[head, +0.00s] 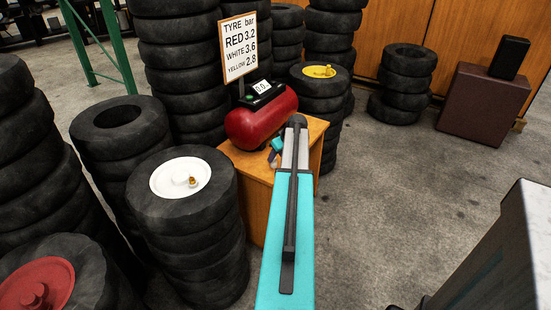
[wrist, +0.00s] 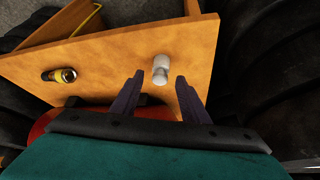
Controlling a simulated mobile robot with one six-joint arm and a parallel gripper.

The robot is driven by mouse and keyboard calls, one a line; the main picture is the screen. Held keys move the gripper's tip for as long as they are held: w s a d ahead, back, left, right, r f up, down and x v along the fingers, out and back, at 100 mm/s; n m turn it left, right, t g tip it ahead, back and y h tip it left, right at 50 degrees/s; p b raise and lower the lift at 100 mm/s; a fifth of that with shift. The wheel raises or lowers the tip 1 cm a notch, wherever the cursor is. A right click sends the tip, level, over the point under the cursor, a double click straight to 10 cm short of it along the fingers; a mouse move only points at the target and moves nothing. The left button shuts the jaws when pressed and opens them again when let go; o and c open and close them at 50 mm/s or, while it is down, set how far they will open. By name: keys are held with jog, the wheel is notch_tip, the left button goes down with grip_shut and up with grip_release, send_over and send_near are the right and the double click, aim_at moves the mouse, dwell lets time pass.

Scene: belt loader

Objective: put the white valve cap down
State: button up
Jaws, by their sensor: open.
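The white valve cap (wrist: 160,65) is on the wooden bench top (wrist: 110,62) in the wrist view. My gripper (wrist: 160,77) is open, with one dark finger on each side of the cap's near end and a visible gap to each. I cannot tell how high the fingertips are above the wood. In the head view my arm hides the cap and most of my gripper. The white wheel (head: 165,187) lies on a tyre stack left of the bench (head: 258,200), with a brass-coloured valve (head: 192,181) standing bare on it.
A red air tank (head: 262,120) with a small display stands on the bench, below a pressure sign (head: 238,47). A yellow-black tool (wrist: 62,75) lies on the bench top. Tyre stacks with a red wheel (head: 40,285) and a yellow wheel (head: 319,72) stand nearby.

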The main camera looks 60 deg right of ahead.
jog(key=v, duration=0.9)
jog(key=shift+s+r, duration=0.2)
jog(key=shift+r, duration=0.1)
jog(key=shift+a, duration=0.1)
dwell(0.4)
